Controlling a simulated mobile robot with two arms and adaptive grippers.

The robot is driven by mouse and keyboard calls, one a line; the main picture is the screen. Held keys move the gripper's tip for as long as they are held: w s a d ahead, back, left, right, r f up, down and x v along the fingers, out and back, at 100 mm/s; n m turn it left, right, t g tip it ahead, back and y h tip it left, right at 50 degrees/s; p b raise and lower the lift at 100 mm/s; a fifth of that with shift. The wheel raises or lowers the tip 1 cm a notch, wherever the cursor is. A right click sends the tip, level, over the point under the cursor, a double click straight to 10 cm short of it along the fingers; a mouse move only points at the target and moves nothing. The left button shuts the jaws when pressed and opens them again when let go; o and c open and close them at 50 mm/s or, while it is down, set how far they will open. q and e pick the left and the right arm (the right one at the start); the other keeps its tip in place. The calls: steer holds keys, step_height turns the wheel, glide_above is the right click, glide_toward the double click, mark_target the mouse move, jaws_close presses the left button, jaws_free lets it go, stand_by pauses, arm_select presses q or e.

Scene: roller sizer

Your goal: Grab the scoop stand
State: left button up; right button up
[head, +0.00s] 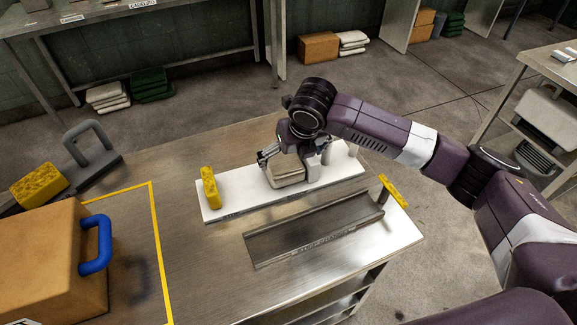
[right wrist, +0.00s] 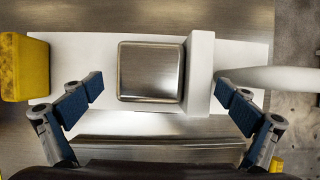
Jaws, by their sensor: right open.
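A long white board (head: 236,201) lies on the metal table, and I take it to be the base of the scoop stand. It bears a yellow block (head: 210,188) at its left end, a square metal-topped piece (head: 287,177) in the middle and a white upright (right wrist: 200,72) beside that piece. A pale rod (right wrist: 268,77) extends right from the upright. My right gripper (head: 291,160) is over the board, open. In the right wrist view its fingers (right wrist: 161,93) are spread on either side of the metal piece and upright, holding nothing. My left gripper is out of view.
A dark metal channel (head: 315,231) lies in front of the board, with a small yellow block (head: 393,191) near its right end. An orange-brown box (head: 40,262) with a blue handle and a grey handled piece (head: 90,150) are at left.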

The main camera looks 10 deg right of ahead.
mark_target(290, 161)
steer(key=shift+w+d+f+p, duration=0.15)
steer(key=shift+f+p, duration=0.25)
steer(key=shift+f, duration=0.8)
steer(key=shift+x, duration=1.15)
steer(key=shift+w+f, duration=0.1)
steer(key=shift+w, duration=0.1)
steer(key=c, duration=1.5)
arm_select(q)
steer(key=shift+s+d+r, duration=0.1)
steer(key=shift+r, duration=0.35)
